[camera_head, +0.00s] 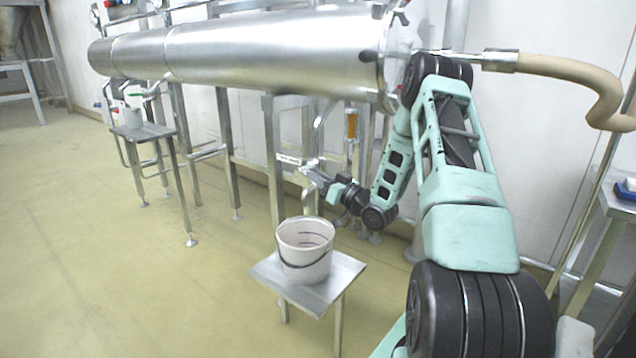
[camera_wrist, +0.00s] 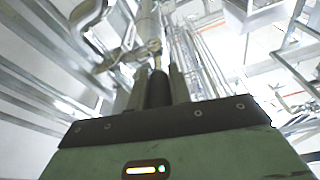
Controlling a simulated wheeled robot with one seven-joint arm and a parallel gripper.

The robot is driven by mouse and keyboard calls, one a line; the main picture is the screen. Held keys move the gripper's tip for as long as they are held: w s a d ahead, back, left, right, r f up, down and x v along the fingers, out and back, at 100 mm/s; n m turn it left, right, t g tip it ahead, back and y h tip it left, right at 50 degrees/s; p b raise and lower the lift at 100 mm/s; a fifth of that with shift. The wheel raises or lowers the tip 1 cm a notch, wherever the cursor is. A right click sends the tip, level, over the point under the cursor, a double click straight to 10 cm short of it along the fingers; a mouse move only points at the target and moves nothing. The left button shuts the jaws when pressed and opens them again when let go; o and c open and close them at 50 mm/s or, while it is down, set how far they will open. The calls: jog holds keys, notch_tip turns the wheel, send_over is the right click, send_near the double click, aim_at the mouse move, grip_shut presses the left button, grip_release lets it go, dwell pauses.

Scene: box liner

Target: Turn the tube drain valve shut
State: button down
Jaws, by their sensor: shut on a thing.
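The drain valve (camera_head: 309,164) hangs below the large steel tube (camera_head: 270,55), beside its support frame in the head view. In the wrist view its metal body (camera_wrist: 122,58) is ahead and slightly left, with bright pipe running upward. My gripper (camera_head: 318,178) reaches in from the right at the valve. In the wrist view my gripper (camera_wrist: 158,90) is shut on the dark grip of the valve handle (camera_wrist: 158,84), which lies between the two fingers. The head view is too small to show the handle's angle clearly.
A white bucket (camera_head: 304,262) stands on a small steel stand (camera_head: 338,272) below and in front of the valve. Steel frame legs (camera_head: 273,160) stand just left of my gripper. A beige hose (camera_head: 570,72) leaves the tube's right end. Floor at left front is clear.

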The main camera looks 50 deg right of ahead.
jog(key=c, duration=1.3)
grip_release()
jog(key=shift+s, duration=0.1)
jog(key=v, duration=1.7)
jog(key=shift+p, duration=0.3)
jog(key=shift+s, duration=0.1)
